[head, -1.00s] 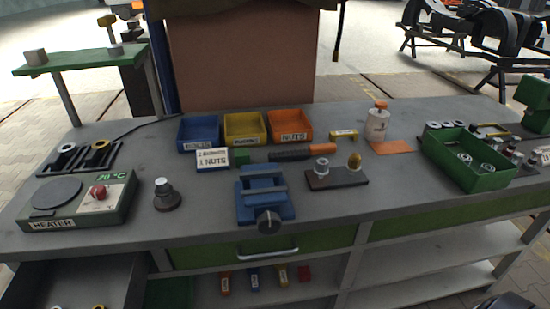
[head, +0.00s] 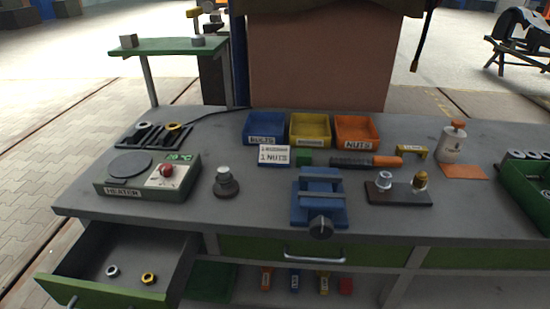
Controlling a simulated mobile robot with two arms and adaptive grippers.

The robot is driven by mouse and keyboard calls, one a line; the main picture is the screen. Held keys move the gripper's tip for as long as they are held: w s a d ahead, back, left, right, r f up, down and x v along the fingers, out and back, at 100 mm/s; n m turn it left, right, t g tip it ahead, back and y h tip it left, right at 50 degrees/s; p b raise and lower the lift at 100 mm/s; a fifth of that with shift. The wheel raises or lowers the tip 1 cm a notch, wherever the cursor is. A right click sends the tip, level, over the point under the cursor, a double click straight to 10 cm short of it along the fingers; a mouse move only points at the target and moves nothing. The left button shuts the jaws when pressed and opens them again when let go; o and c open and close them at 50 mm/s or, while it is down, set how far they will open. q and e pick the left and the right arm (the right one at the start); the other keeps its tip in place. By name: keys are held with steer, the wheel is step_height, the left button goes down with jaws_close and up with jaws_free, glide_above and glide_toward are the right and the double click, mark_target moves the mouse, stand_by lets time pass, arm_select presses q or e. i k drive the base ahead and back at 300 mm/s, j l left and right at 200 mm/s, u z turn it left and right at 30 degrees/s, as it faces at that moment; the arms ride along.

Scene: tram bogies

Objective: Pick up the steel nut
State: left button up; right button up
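Several silver and brass-coloured parts show in the head view, and I cannot tell for sure which is the steel nut. A silver ring-shaped nut (head: 112,271) lies in the open drawer (head: 150,298) at lower left, beside a brass-coloured one (head: 148,279). Another silver piece (head: 384,179) stands on a dark board (head: 400,197) right of the blue vise (head: 320,212), next to a brass-coloured piece (head: 420,180). Neither of my grippers is in view.
Blue (head: 265,124), yellow (head: 310,127) and orange (head: 357,130) bins stand at the bench's back. A heater (head: 148,178) stands at left, above the open drawer. A green crate (head: 522,195) is at the right edge. The bench is clear around the dark stand (head: 226,183).

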mark_target(113, 275)
steer(key=u, duration=1.35)
